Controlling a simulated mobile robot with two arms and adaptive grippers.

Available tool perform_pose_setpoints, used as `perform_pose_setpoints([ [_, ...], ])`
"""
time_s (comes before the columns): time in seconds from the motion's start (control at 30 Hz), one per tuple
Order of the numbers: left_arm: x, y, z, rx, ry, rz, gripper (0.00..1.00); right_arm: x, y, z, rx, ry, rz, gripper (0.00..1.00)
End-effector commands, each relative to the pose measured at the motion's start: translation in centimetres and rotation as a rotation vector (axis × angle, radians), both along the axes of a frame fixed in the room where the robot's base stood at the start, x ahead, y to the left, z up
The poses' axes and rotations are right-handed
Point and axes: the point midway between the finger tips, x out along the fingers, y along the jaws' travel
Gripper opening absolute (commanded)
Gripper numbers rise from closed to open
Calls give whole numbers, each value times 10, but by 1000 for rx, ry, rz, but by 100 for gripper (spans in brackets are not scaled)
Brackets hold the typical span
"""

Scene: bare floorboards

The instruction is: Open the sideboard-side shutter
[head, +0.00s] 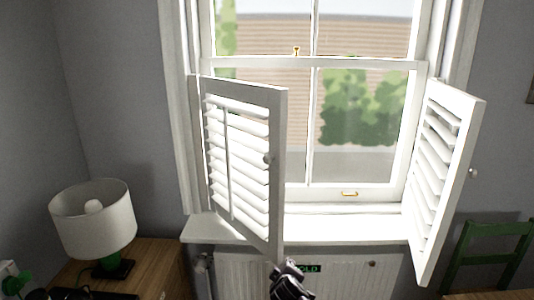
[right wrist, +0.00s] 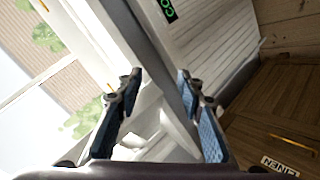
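The sideboard-side shutter (head: 243,165) is the white louvred panel on the left of the window in the head view. It stands partly swung out into the room, with a small knob (head: 267,158) near its free edge. My right gripper (head: 287,268) is just below its lower free corner, in front of the radiator. In the right wrist view the fingers (right wrist: 157,88) are apart, with pale woodwork seen between and beyond them. I cannot tell whether they touch the shutter. The sideboard (head: 150,262) is at the lower left. My left gripper is not in view.
The other shutter (head: 440,180) stands swung out on the right. A lamp (head: 93,215) stands on the sideboard. The sill (head: 330,226) and radiator (head: 345,275) lie under the window. A green chair (head: 490,240) is at the right. The sideboard's "LINEN" label (right wrist: 280,166) shows in the wrist view.

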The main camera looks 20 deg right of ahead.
Motion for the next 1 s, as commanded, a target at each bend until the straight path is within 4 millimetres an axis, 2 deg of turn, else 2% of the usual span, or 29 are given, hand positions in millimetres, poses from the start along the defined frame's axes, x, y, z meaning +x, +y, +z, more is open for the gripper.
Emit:
perform_pose_setpoints([
  [0.03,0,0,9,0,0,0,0,1,-2,25,-32,-25,43,35],
  [0.3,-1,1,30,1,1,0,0,-12,11,114,-234,-124,300,35],
  [0.5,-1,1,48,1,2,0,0,-11,25,237,-427,-253,409,35],
  [0.73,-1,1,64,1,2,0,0,-26,45,356,-630,-379,485,35],
  [0.83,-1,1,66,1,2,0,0,-31,48,385,-678,-409,484,35],
  [1.0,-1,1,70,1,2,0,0,-26,48,395,-696,-418,483,35],
])
